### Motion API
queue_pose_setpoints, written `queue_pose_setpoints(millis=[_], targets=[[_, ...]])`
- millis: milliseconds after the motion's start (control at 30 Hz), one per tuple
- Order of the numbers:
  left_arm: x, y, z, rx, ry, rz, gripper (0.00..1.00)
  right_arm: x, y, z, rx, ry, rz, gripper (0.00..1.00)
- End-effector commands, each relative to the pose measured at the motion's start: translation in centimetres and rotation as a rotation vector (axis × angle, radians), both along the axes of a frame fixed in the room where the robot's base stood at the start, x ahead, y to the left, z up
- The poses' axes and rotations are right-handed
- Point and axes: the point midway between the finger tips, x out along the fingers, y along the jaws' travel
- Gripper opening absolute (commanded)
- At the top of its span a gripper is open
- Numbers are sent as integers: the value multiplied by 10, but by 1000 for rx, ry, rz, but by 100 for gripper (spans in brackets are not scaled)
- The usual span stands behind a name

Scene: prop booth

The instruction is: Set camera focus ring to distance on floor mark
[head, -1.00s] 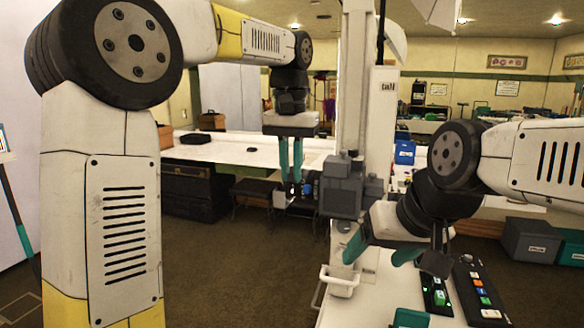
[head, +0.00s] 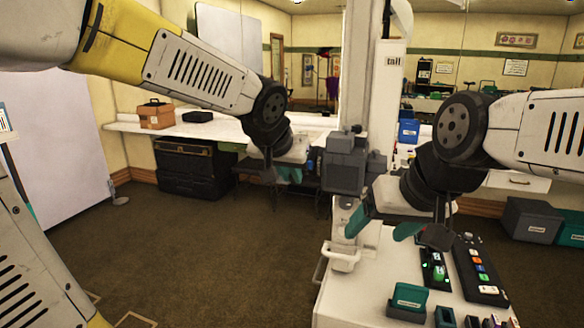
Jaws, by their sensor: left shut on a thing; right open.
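A grey boxy camera-like unit (head: 345,165) is mounted low on the pale upright column. No focus ring or scale can be read. My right gripper (head: 382,228) is open and empty, over the back of the white cart top, right of the column. A pale tape outline (head: 135,319) lies on the floor at the bottom left; no distance is readable.
The white cart (head: 365,290) carries a black button panel (head: 477,272), a small device with green lights (head: 436,268) and a teal holder (head: 408,301). A counter (head: 225,130) with an orange box (head: 155,114) stands behind.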

Motion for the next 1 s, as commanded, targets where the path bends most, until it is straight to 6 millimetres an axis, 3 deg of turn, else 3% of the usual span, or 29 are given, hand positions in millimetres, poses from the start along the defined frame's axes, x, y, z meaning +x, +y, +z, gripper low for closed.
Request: queue_pose_setpoints(millis=[600, 633, 700, 1000], targets=[[0, 0, -4, -15, -43, 1, 0, 0, 0, 0, 0, 0, 0, 73], [0, 0, -4, -14, -42, 1, 20, 0, 0, 0, 0, 0, 0, 73], [0, 0, -4, -14, -42, 1, 34, 0, 0, 0, 0, 0, 0, 73], [0, 0, -4, -14, -42, 0, 36, 0, 0, 0, 0, 0, 0, 73]])
